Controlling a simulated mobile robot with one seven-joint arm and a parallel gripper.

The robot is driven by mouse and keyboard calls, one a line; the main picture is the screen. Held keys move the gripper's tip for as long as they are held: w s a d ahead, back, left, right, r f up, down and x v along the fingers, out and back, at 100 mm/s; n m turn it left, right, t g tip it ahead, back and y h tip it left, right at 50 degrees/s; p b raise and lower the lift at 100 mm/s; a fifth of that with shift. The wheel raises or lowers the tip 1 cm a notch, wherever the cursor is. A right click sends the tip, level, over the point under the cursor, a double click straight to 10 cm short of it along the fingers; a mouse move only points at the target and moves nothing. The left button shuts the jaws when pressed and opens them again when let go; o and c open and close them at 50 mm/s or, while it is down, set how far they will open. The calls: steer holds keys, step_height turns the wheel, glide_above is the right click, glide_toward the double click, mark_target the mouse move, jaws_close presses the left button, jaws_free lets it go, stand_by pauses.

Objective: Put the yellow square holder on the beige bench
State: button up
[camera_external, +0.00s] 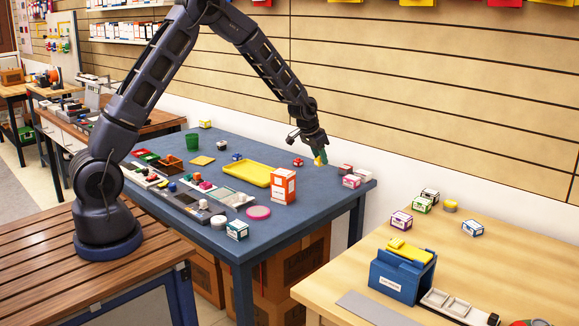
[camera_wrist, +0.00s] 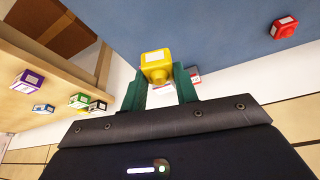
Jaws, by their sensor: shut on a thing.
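The yellow square holder (camera_wrist: 156,63) is between the two green fingers of my gripper (camera_wrist: 158,84) in the wrist view. It has a pale label on its top and a round knob-like part on one side. In the external view the holder (camera_external: 320,159) shows small and yellow at the end of my gripper (camera_external: 317,152), above the far right part of the blue table (camera_external: 300,220). My gripper is shut on it. The beige bench (camera_external: 510,260) stands at the lower right, apart from my gripper. It also shows at the left of the wrist view (camera_wrist: 50,72).
On the bench are several small boxes (camera_external: 422,205), a blue box with a yellow lid (camera_external: 402,275) and a grey plate (camera_external: 375,308). The bench's right middle is clear. Small boxes (camera_external: 351,181) stand below my gripper on the blue table. A slatted wall (camera_external: 450,90) rises behind.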

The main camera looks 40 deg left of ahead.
steer(key=w+d+r+m+h, duration=0.1)
steer(key=d+r+m, duration=0.1)
steer(key=d, duration=1.1)
steer(key=w+d+r+m+g, duration=0.1)
steer(key=d+m, duration=0.1)
steer(key=d, duration=1.2)
steer(key=w+d+r+m+h, duration=0.1)
steer(key=w+d+r+m, duration=0.1)
steer(key=d, duration=1.1)
steer(key=s+d+r+m+g, duration=0.1)
steer(key=s+d+m, duration=0.1)
steer(key=s+d, duration=0.7)
steer(key=s+d+r+m, duration=0.15)
steer(key=s+d, duration=0.25)
steer(key=d, duration=1)
steer(key=s+d+r+m+g, duration=0.1)
steer(key=s+d+r, duration=0.1)
steer(key=s+d, duration=0.7)
steer(key=shift+h, duration=0.4)
steer(key=f, duration=0.6)
steer(key=w+d+f, duration=0.1)
steer(key=f, duration=0.6)
steer(key=w+f, duration=0.1)
steer(key=f, duration=0.5)
steer(key=shift+d+f, duration=0.2)
steer(key=shift+d, duration=0.2)
steer(key=shift+f, duration=0.15)
steer(key=o, duration=1)
steer(key=shift+o, duration=0.2)
